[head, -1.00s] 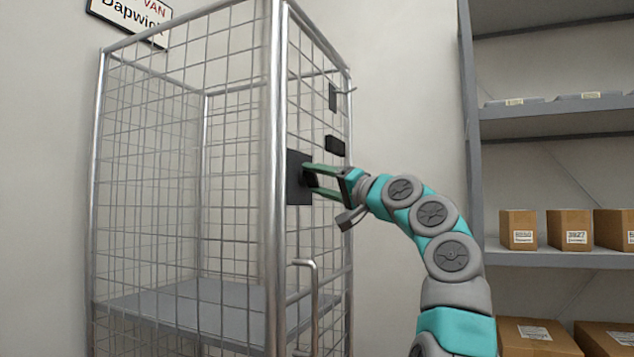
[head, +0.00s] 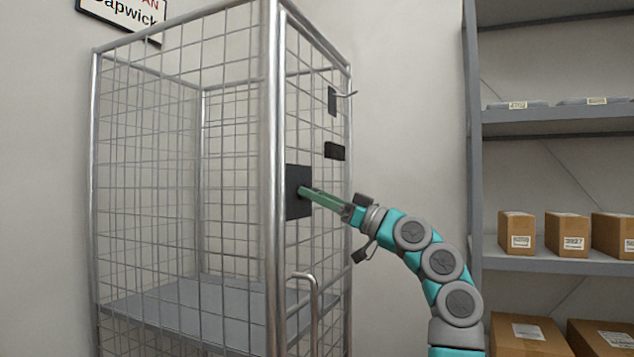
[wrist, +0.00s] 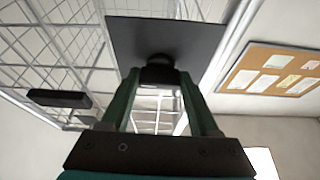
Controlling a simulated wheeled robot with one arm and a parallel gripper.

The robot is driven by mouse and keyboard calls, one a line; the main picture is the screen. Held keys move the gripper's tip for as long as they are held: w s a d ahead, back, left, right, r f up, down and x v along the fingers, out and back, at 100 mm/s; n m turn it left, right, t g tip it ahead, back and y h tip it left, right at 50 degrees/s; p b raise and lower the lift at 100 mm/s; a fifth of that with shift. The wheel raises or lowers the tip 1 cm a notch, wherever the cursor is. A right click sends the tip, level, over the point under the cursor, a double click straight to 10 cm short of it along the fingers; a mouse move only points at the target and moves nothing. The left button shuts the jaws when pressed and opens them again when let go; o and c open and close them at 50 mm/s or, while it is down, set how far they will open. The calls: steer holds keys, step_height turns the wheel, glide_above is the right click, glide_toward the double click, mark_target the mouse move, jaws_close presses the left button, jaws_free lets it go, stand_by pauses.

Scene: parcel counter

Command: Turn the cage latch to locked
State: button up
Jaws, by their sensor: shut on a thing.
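The wire cage (head: 180,180) stands left of centre with its metal frame. The latch is a dark square plate (head: 294,180) on the cage's right-hand side, with a dark knob between my fingertips. In the wrist view the plate (wrist: 185,40) is at the top, and the knob (wrist: 159,72) sits between the two green fingers. My gripper (head: 303,191) is shut on the knob; it also shows in the wrist view (wrist: 160,82). The fingers hide part of the knob, and I cannot read any locked or unlocked mark.
A bent metal handle (head: 313,300) is on the cage below the plate. A dark block (head: 335,151) and a hook (head: 345,94) are above it. Shelves with boxes (head: 567,234) stand at the right. A cork board (wrist: 270,80) hangs on the wall.

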steer(key=shift+n+g+p, duration=0.4)
steer(key=shift+n+p, duration=0.15)
steer(key=shift+n, duration=0.15)
steer(key=o, duration=1.4)
steer(key=shift+d, duration=0.1)
steer(key=b+v, duration=0.1)
steer(key=v, duration=0.6)
steer(key=shift+d+f, duration=0.2)
steer(key=shift+f, duration=0.05)
